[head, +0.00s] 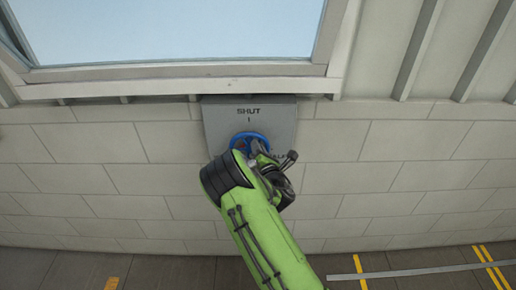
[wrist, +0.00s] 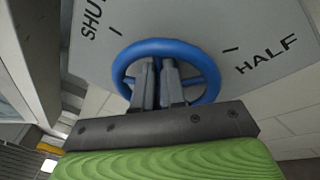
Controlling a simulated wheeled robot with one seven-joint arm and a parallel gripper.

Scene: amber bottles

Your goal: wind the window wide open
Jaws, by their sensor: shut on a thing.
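A blue handwheel (head: 236,140) is mounted on a grey plate (head: 222,117) on the wall below the window (head: 170,35). The plate carries the word SHUT with a tick above the wheel. In the wrist view the blue wheel (wrist: 199,55) shows between the SHUT mark at upper left and a HALF mark at right. My gripper (wrist: 156,72) is shut on the wheel, its two fingers close together over the wheel's middle and lower part. They hide what exactly lies between them. In the head view my gripper (head: 262,150) covers the wheel's right side.
The window frame's lower sill (head: 170,88) runs just above the plate. The wall (head: 400,150) of pale blocks is clear on both sides. Yellow floor marks (head: 490,265) and a grey strip (head: 430,269) lie at lower right.

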